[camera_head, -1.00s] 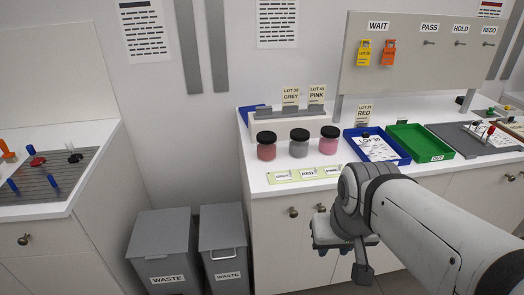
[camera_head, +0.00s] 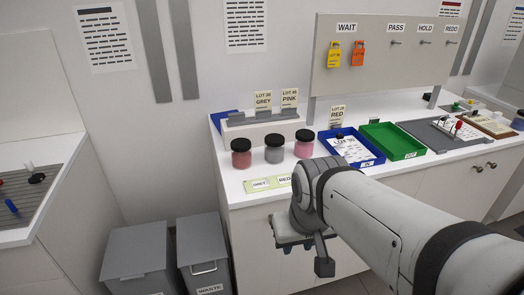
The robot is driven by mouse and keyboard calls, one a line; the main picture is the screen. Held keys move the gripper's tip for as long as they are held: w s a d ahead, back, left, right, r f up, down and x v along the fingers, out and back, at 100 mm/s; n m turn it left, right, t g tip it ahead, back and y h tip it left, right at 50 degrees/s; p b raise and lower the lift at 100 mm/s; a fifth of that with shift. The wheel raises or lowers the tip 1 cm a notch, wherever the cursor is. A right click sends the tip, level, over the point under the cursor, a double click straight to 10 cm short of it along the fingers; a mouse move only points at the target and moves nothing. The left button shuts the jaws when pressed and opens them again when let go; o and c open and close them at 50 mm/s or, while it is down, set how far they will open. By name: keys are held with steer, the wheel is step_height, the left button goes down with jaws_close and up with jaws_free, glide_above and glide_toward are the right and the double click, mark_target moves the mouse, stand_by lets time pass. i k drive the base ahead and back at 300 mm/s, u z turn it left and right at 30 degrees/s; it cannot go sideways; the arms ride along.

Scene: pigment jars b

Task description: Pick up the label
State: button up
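Small labels lie on a pale green strip (camera_head: 250,187) at the counter's front edge. The GREY label (camera_head: 260,184) and the RED label (camera_head: 284,180) show; my arm hides the strip's right end. Upright cards read LOT 30 GREY (camera_head: 263,100) and LOT 43 PINK (camera_head: 289,98) in a grey holder, and a RED card (camera_head: 337,117) stands by the blue tray. Black-lidded jars stand behind the strip: red (camera_head: 241,159), grey (camera_head: 275,155) and pink (camera_head: 304,150). My gripper (camera_head: 305,255) hangs in front of the cabinet, below the counter edge, apart from the labels. Its finger opening is unclear.
A blue tray (camera_head: 372,161) with a paper and a green tray (camera_head: 393,141) stand right of the jars. A grey tray (camera_head: 440,133) lies beyond. A board (camera_head: 385,75) carries yellow and orange tags. Waste bins (camera_head: 135,255) stand left of the cabinet.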

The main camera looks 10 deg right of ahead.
mark_target(286, 179)
steer(key=i, duration=0.9)
steer(key=u, duration=0.05)
